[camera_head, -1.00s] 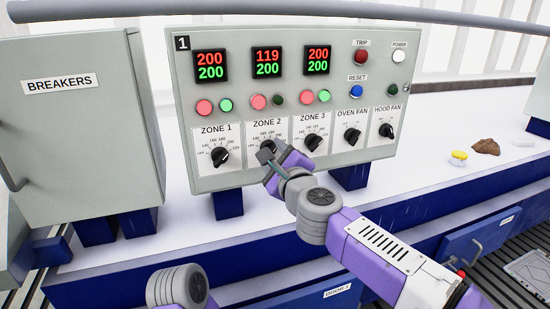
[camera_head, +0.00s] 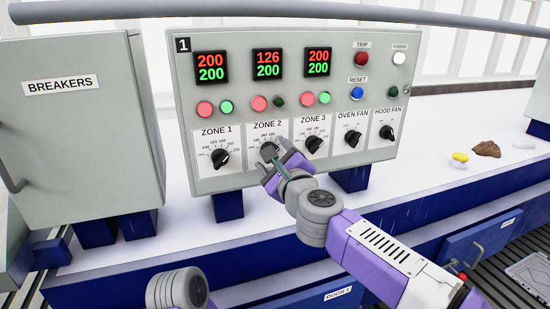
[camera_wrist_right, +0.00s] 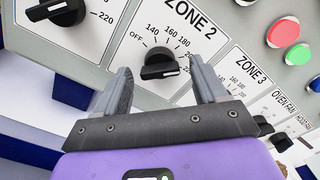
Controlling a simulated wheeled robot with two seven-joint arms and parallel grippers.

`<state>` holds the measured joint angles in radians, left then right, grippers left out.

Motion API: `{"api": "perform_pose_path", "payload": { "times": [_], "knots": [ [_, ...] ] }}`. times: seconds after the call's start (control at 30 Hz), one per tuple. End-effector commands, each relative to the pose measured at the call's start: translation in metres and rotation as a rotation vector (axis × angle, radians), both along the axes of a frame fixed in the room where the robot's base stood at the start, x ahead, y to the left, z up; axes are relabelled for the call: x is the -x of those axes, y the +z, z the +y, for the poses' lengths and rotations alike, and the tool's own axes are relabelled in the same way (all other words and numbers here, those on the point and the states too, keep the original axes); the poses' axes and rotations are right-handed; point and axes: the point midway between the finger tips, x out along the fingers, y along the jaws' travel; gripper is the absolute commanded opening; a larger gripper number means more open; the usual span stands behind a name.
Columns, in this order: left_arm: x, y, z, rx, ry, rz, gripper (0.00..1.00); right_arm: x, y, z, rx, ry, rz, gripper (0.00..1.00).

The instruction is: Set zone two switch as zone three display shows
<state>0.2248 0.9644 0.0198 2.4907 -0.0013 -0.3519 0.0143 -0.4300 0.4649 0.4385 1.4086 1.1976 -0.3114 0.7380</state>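The zone 2 switch (camera_head: 268,152) is a black rotary knob on the grey panel. It also shows in the right wrist view (camera_wrist_right: 160,64); its exact setting is hard to read. The zone 3 display (camera_head: 317,61) reads red 200 over green 200. The zone 2 display (camera_head: 267,63) reads red 126 over green 200. My right gripper (camera_head: 276,163) is open, in front of the zone 2 switch. In the right wrist view its fingers (camera_wrist_right: 160,75) lie apart on either side of the knob, and no contact shows. My left gripper is out of view.
The zone 1 knob (camera_head: 220,157) and zone 3 knob (camera_head: 314,145) flank the zone 2 switch closely. Oven fan (camera_head: 352,136) and hood fan (camera_head: 387,132) knobs are farther right. A breakers cabinet (camera_head: 75,130) stands left. Small items lie on the right of the white bench.

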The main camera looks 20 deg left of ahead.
Motion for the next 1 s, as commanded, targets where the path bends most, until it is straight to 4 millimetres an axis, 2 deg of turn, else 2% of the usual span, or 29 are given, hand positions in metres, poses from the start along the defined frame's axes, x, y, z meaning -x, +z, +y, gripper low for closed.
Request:
{"api": "perform_pose_path", "payload": {
  "times": [0.33,0.73,1.0],
  "knots": [
    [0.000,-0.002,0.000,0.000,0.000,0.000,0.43,0.005,0.001,-0.004,0.000,-0.001,-0.002,0.71],
    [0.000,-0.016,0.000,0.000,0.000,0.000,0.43,0.051,0.000,-0.035,0.001,-0.001,-0.002,0.71],
    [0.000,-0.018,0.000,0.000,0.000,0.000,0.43,0.063,0.000,-0.043,0.000,0.000,0.000,0.71]
  ]
}}
